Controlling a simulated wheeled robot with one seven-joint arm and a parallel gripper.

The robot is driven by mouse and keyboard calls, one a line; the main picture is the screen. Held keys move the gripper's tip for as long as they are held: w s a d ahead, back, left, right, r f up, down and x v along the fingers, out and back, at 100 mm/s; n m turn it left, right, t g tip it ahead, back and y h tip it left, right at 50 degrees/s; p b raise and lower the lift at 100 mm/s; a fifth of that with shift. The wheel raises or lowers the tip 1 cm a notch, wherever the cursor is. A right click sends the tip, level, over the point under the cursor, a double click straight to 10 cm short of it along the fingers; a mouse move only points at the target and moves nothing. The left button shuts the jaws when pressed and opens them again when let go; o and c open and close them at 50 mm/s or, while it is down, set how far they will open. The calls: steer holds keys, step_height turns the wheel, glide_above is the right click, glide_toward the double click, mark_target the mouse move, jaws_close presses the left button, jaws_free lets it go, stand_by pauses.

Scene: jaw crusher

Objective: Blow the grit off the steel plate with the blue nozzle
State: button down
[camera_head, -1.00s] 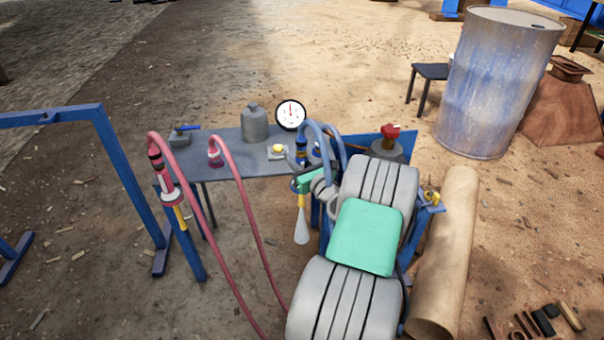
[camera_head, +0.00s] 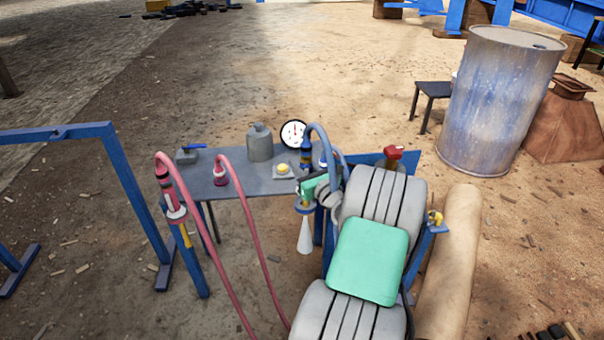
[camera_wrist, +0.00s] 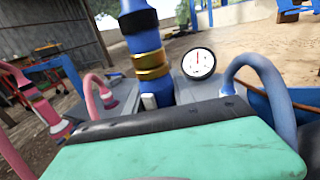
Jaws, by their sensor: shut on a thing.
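The blue nozzle (camera_head: 306,149) is upright in the head view, with a blue hose looping from its top. My gripper (camera_head: 306,190) is shut on it, in front of the grey bench. A yellow part shows below the grip, with a pale cone (camera_head: 305,236) under it; I cannot tell whether this is solid or an air jet. In the wrist view the blue nozzle (camera_wrist: 146,45) has a brass band, and my green gripper body hides its lower part. I cannot make out a steel plate with grit; my arm hides the area at the lower right.
The grey bench (camera_head: 235,183) carries a grey jug (camera_head: 260,143), a dial gauge (camera_head: 293,134) and a yellow button (camera_head: 283,169). A red nozzle (camera_head: 170,198) with a pink hose hangs at the left. A blue frame (camera_head: 135,185) stands at far left, a drum (camera_head: 495,105) at right.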

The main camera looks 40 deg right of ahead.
step_height(320, 180, up, 26)
steer(key=p, duration=1.8)
steer(key=shift+r, duration=0.25)
